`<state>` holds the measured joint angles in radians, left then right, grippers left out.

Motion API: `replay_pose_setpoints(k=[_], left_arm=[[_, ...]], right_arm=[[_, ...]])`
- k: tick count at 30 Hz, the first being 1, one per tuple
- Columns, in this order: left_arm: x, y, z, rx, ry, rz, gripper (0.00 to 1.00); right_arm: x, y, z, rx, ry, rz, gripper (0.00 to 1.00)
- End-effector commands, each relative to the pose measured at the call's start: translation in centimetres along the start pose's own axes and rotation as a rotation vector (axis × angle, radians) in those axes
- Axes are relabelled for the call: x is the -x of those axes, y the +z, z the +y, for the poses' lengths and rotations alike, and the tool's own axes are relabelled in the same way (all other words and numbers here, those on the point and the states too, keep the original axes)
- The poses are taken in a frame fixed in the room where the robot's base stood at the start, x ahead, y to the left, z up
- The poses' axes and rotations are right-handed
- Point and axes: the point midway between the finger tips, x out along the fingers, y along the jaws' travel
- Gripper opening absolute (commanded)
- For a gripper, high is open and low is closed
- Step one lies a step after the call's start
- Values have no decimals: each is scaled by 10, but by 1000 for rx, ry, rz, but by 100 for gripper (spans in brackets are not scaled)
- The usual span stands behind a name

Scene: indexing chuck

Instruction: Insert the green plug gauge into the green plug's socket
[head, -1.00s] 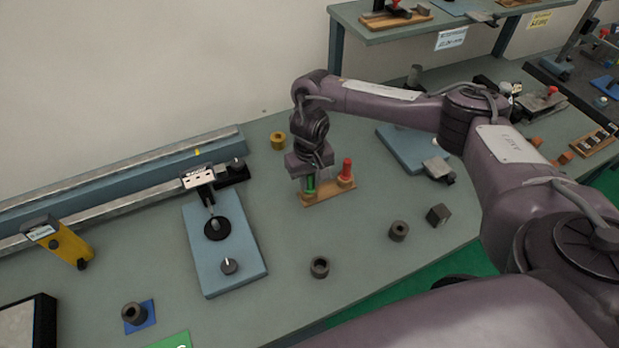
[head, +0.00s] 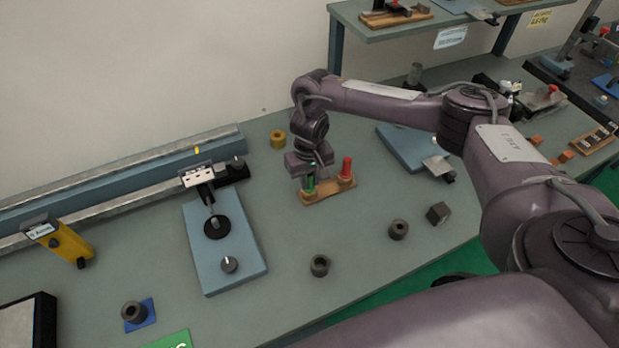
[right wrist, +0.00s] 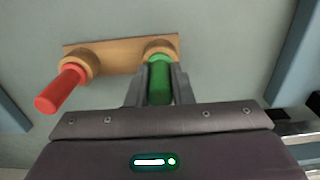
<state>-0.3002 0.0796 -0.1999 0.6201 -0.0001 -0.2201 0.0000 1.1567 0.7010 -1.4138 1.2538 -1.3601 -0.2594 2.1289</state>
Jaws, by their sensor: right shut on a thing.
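The green plug gauge (head: 310,184) stands upright at the left end of a small wooden stand (head: 328,193). In the right wrist view the green plug gauge (right wrist: 159,82) has its green collar against or just above a round wooden socket (right wrist: 161,46); how deep it sits is hidden. My right gripper (head: 309,179) points down over the stand and is shut on the green plug gauge, one finger on each side, as the right wrist view (right wrist: 159,92) shows. A red plug gauge (head: 346,168) stands in the other socket. My left gripper is not in view.
A blue plate with a dial fixture (head: 240,265) lies to the left of the stand. Grey rings (head: 319,266) and a dark cube (head: 438,214) lie in front and to the right. A yellow ring (head: 278,140) is behind. The bench just before the stand is clear.

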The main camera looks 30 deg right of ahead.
Motion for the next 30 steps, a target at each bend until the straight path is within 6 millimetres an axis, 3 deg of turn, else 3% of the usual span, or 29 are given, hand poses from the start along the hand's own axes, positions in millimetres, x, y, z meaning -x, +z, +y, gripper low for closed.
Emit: replay_pose_setpoints(k=[6,7,12,23,27,30], left_arm=[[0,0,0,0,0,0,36],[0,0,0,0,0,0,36],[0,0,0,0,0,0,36],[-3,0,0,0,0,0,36],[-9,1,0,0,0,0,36],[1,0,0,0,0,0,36]], right_arm=[[0,0,0,0,0,0,0],[0,0,0,0,0,0,24],[0,0,0,0,0,0,46],[6,0,0,0,-1,1,46],[27,-1,0,1,-1,4,46],[51,-2,0,3,1,5,46]])
